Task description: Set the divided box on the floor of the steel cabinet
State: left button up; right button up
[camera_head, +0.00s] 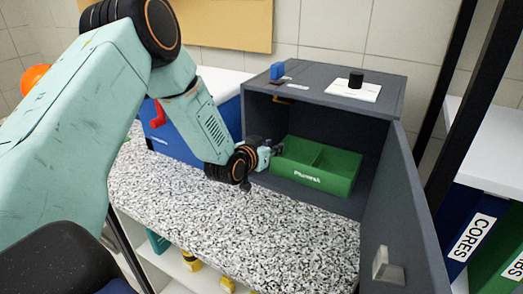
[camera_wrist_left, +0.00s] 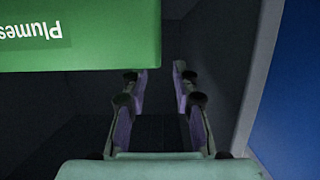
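The divided box (camera_head: 318,182) is green with two visible compartments and a white label. It is inside the open grey steel cabinet (camera_head: 297,88), upright, and appears to rest on its floor. My left gripper (camera_head: 275,150) is at the box's left end, just inside the opening. In the left wrist view, the box (camera_wrist_left: 80,45) fills the upper left, and the fingers of my left gripper (camera_wrist_left: 157,72) stand apart with a dark gap between them. Nothing shows clamped there; whether a finger touches the box is unclear. My right gripper is not in view.
The cabinet door (camera_head: 400,225) stands open on the right. A blue bin (camera_head: 185,135) stands left of the cabinet. The speckled counter (camera_head: 225,215) in front is clear.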

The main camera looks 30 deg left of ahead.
pick_arm(q)
jog(key=v, duration=0.6)
jog(key=shift+s+p, duration=0.3)
jog(key=shift+p, duration=0.1)
jog(key=shift+r, duration=0.1)
